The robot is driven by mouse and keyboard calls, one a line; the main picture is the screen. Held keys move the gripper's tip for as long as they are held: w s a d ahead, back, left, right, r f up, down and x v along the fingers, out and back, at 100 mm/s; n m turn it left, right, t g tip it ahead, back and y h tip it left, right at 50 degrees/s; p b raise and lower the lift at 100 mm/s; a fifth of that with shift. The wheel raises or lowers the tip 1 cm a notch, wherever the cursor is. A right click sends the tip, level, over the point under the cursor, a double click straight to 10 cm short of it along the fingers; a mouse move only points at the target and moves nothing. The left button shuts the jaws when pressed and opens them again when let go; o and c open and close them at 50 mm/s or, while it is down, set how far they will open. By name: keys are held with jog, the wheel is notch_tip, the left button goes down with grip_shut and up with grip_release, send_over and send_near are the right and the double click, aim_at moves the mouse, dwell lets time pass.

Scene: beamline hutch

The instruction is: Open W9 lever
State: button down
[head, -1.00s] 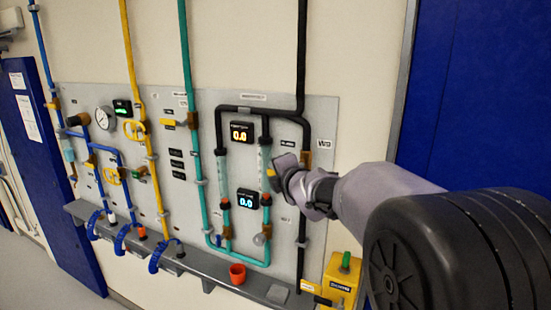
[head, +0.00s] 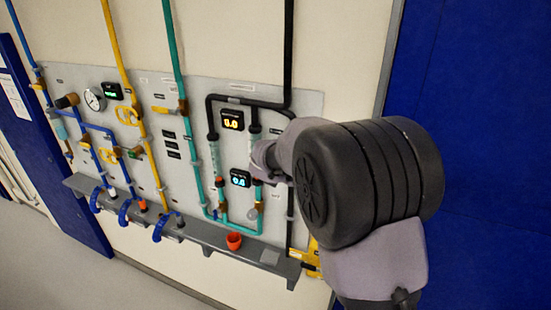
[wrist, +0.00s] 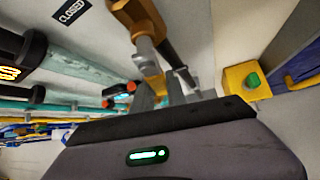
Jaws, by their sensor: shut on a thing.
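In the wrist view, a brown valve body (wrist: 132,18) with a metal stem and a lever (wrist: 151,75) stands at top centre. The grey fingers of my gripper (wrist: 175,92) are shut on the lever, and the exact contact is partly hidden by the gripper body. A CLOSED tag (wrist: 71,11) is on the panel to the left of the valve. In the head view, my arm covers the W9 valve, its label and my gripper. The black pipe (head: 289,50) comes down from above to that spot.
The panel (head: 215,90) holds glass tubes and two lit displays (head: 232,119) left of my arm. A yellow box with a green button (wrist: 252,80) is right of the valve. A blue door (head: 475,130) is at right.

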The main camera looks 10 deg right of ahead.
jog(key=h+p, duration=0.1)
jog(key=p, duration=0.1)
jog(key=s+d+n+g+h+p, duration=0.1)
jog(key=p, duration=0.1)
jog(key=shift+d+f+g, duration=0.15)
jog(key=shift+d+g, duration=0.1)
jog(key=shift+g, duration=0.05)
jog(key=shift+s+f+p, duration=0.1)
jog(key=shift+p, duration=0.2)
jog(key=c, duration=1.3)
grip_release()
jog(key=p+v, duration=0.1)
jog(key=v, duration=1.6)
jog(key=shift+s+r, duration=0.15)
jog(key=shift+r, duration=0.1)
